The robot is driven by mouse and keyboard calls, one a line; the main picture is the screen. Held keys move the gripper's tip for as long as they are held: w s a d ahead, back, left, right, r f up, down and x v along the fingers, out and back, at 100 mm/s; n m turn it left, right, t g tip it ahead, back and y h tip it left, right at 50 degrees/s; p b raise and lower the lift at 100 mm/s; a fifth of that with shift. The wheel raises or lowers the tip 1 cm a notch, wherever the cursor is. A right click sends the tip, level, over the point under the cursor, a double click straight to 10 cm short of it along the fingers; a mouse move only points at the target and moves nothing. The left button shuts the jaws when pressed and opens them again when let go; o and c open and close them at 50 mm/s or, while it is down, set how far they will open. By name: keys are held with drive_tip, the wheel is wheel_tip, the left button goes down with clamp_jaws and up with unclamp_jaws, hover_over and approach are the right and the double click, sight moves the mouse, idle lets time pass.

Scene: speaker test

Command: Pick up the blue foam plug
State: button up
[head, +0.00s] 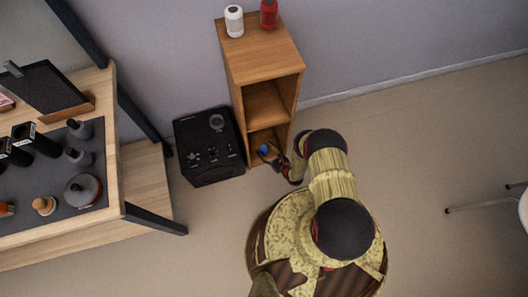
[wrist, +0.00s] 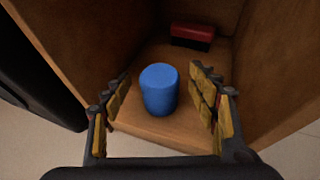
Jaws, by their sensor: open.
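The blue foam plug (wrist: 159,91) is a short blue cylinder standing upright on the bottom floor of the wooden shelf unit (head: 252,58). In the head view the plug (head: 264,149) shows as a small blue spot in the lowest opening, partly covered by my gripper (head: 271,154). In the wrist view my gripper (wrist: 163,112) is open, with one padded finger on each side of the plug. Gaps show between the plug and both fingers.
A red and black block (wrist: 192,36) lies deeper in the same compartment. Wooden side walls flank my fingers. A black speaker box (head: 209,147) stands left of the shelf. A white bottle (head: 234,21) and a red one (head: 268,15) stand on top.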

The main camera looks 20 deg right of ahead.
drive_tip(key=c, duration=0.8)
drive_tip(key=shift+r, duration=0.15)
